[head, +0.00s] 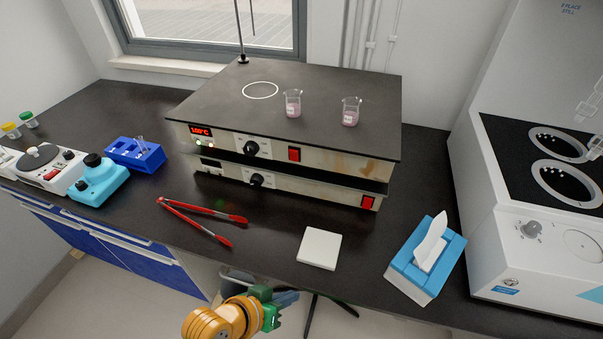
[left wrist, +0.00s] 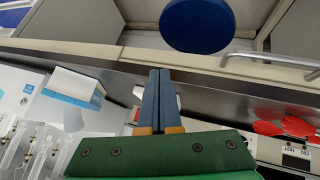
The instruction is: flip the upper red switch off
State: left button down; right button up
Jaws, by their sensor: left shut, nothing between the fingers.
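The upper red switch (head: 294,154) is on the front panel of the upper hot plate (head: 340,164), right of a black knob (head: 251,148). A red display (head: 200,131) is lit on that panel. A lower red switch (head: 367,202) is on the unit below, further right. My left gripper (head: 287,298) is shut and empty, in front of the bench edge and well below and apart from the switch. Its closed blue-grey fingers also show in the left wrist view (left wrist: 157,100). My right gripper is in neither view.
Red tongs (head: 205,216) and a white square pad (head: 320,248) lie on the bench before the hot plates. A blue tissue box (head: 412,275) stands right. Two beakers (head: 292,104) stand on top. A round blue seat (left wrist: 197,25) shows in the wrist view.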

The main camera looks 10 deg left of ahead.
pick_arm(q)
jog(key=w+d+r+n+t+h, duration=0.3)
jog(key=w+r+n+t, duration=0.35)
jog(key=r, duration=0.35)
jog(key=w+a+r+n+t+y, duration=0.1)
jog(key=a+n+t+y, duration=0.1)
jog(key=a+n, duration=0.3)
jog(key=w+a+r+n+t+y, duration=0.2)
jog(key=a+n+t+y, duration=0.1)
jog(key=a+n+y, duration=0.2)
jog(key=shift+w+n+t, duration=0.3)
jog(key=shift+n+t, duration=0.05)
jog(key=shift+n, duration=0.5)
